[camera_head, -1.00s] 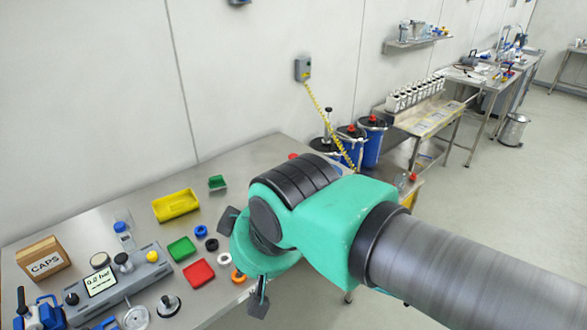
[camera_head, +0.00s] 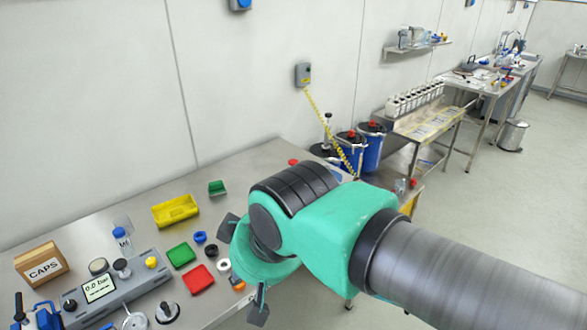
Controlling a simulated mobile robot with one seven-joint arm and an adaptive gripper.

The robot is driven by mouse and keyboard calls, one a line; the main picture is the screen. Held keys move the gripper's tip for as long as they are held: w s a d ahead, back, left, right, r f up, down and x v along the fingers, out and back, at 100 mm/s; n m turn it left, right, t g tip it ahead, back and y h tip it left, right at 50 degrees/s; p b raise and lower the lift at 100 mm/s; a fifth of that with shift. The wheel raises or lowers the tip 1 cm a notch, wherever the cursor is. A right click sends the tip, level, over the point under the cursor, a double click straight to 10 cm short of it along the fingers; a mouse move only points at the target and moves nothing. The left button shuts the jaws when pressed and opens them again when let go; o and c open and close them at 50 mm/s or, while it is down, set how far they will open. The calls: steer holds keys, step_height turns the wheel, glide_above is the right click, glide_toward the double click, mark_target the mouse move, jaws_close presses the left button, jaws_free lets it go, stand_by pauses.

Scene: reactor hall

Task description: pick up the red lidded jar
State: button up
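No whole red lidded jar can be made out. A small red round top (camera_head: 293,162) shows at the back edge of the steel table, just beyond my arm; whether it is the jar's lid I cannot tell, as what is below it is hidden. My gripper (camera_head: 244,267) is above the right part of the table. Its two dark fingers are spread wide apart, with nothing visible between them, though its green body hides part of the space beneath.
The steel table (camera_head: 95,223) holds a yellow tray (camera_head: 175,211), a green tray (camera_head: 181,254), a red tray (camera_head: 198,279), several small rings, a gauge unit (camera_head: 99,288) and a CAPS box (camera_head: 42,265). Blue drums (camera_head: 371,148) stand beyond it.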

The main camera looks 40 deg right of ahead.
steer(key=o, duration=0.6)
